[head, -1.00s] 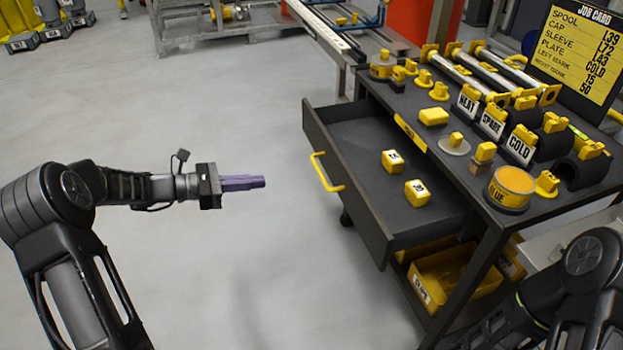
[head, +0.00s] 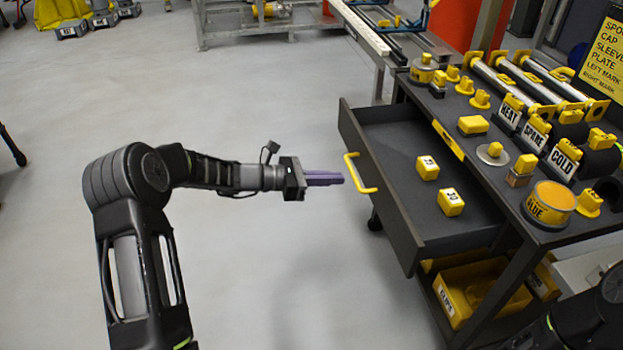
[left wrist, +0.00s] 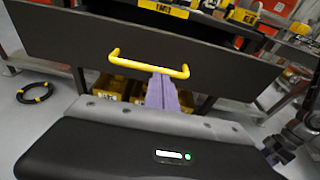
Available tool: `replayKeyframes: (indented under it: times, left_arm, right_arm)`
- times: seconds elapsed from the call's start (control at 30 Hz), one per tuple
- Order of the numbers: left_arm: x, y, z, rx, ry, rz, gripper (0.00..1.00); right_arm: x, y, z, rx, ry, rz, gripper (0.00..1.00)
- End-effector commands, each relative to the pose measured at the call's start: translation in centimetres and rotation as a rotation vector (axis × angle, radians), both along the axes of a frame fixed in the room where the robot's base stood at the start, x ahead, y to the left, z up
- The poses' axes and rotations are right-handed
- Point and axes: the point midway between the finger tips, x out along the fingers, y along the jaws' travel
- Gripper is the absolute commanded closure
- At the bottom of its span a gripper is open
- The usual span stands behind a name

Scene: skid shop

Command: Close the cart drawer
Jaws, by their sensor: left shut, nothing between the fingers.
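The cart drawer (head: 402,205) is pulled open from the dark cart (head: 505,175) on the right. Its yellow handle (head: 357,175) is on the front panel, facing my left arm. Two yellow blocks (head: 428,168) (head: 450,202) lie inside it. My left gripper (head: 341,179) has purple fingers, shut and empty, pointing at the drawer front just left of the handle. In the left wrist view the fingers (left wrist: 162,88) overlap the lower edge of the handle (left wrist: 148,66); I cannot tell whether they touch it.
A yellow bin (head: 480,290) sits on the shelf below the drawer.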

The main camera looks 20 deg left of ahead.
Motion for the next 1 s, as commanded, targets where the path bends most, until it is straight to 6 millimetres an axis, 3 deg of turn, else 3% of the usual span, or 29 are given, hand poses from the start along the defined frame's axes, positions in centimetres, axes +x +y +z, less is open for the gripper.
replayKeyframes:
  times: [0.2,0.77,1.0]
  left_arm:
    - [1.1,-1.8,-0.5,0.0,-0.001,-0.001,1.0]
    - [1.5,-2.4,-0.5,0.0,-0.001,-0.001,1.0]
    - [2.9,-4.6,-0.5,0.0,-0.002,-0.002,1.0]
  right_arm:
    - [0.0,0.0,-0.2,0.0,0.0,0.0,0.52]
    - [0.0,0.0,-0.3,0.0,0.0,0.0,0.52]
    - [0.0,0.0,-0.5,0.0,0.0,0.0,0.52]
